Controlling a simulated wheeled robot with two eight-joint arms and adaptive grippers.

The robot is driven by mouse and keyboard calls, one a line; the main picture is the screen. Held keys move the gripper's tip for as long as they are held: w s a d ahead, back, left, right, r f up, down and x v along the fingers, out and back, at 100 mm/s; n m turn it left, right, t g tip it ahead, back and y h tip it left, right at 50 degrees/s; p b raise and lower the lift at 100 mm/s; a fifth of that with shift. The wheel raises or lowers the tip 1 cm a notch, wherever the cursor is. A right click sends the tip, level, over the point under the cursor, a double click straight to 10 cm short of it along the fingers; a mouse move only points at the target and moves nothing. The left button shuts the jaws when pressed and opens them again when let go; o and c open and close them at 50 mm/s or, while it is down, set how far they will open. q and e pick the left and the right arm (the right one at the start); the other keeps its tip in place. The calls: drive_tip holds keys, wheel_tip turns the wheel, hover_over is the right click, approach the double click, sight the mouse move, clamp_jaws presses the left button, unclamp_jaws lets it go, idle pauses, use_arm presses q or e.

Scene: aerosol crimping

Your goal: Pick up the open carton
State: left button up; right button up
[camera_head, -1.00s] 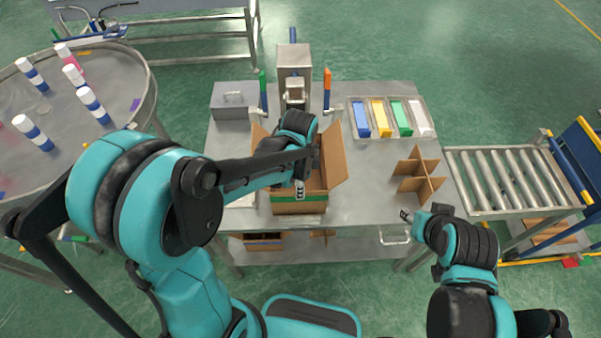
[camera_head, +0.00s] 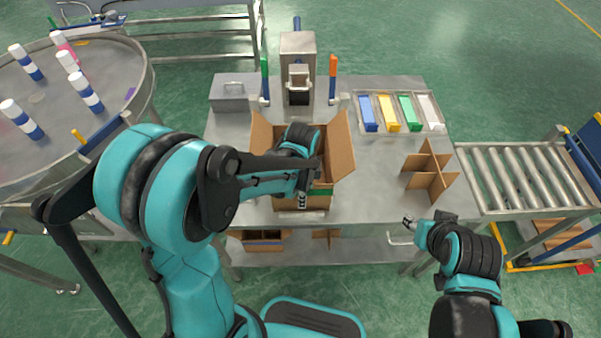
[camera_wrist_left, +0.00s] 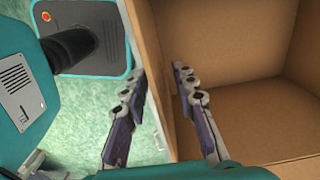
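The open carton (camera_head: 341,143) is a brown cardboard box with raised flaps and a green band on its near side. It stands on the metal table, upright and empty where I can see inside. My left gripper (camera_head: 303,200) is at its near side. In the left wrist view the gripper (camera_wrist_left: 158,80) is open, with one finger outside the carton wall (camera_wrist_left: 150,35) and one inside. The wall runs between them, not visibly clamped. My left arm hides part of the carton. My right gripper (camera_head: 407,220) is empty at the table's front edge, away from the carton; its opening is too small to judge.
A cardboard divider (camera_head: 430,172) stands right of the carton. A tray of coloured blocks (camera_head: 397,112) lies behind it. A crimping press (camera_head: 298,70) stands behind the carton, a grey metal box (camera_head: 235,92) at back left. A roller conveyor (camera_head: 520,175) is at right, a round table (camera_head: 130,70) at left.

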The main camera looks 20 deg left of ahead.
use_arm(q)
wheel_tip(320, 180, down, 4)
drive_tip(key=shift+w+r+b, duration=0.1)
drive_tip(key=shift+w+b, duration=0.05)
drive_tip(key=shift+b, duration=0.6)
clamp_jaws()
